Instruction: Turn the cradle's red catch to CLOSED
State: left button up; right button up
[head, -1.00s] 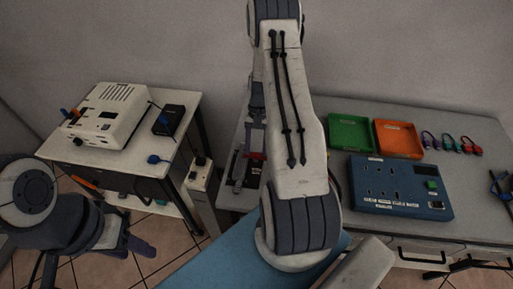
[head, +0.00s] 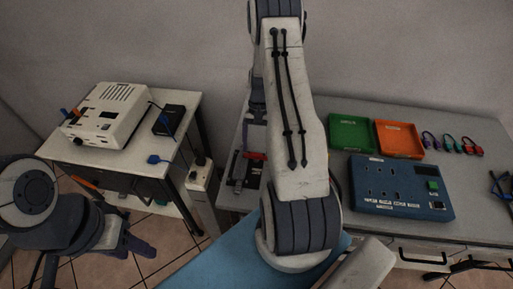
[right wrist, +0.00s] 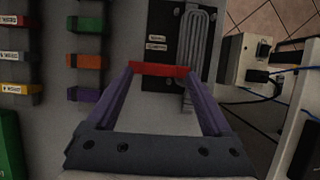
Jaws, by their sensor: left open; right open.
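The red catch (right wrist: 160,69) lies across the right wrist view as a bar between my right gripper's fingertips. My right gripper (right wrist: 159,74) is open, one purple finger near each end of the bar; contact cannot be told. The cradle's dark plate (right wrist: 162,22) is beyond the catch, with two small white labels that are too blurred to read. In the head view the catch (head: 256,156) shows just left of my right arm, which hides part of the cradle. My left gripper (head: 138,247) is open and empty at the lower left, over the floor.
A blue socket panel (head: 400,205), a green tray (head: 350,133) and an orange tray (head: 399,139) stand on the bench to the right. A white device (head: 107,116) sits on the left side table. Coloured clips (right wrist: 90,24) line the left of the wrist view.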

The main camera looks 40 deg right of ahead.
jog(key=b+v, duration=0.1)
jog(key=v, duration=0.8)
jog(key=shift+b, duration=0.3)
jog(key=shift+r, duration=0.1)
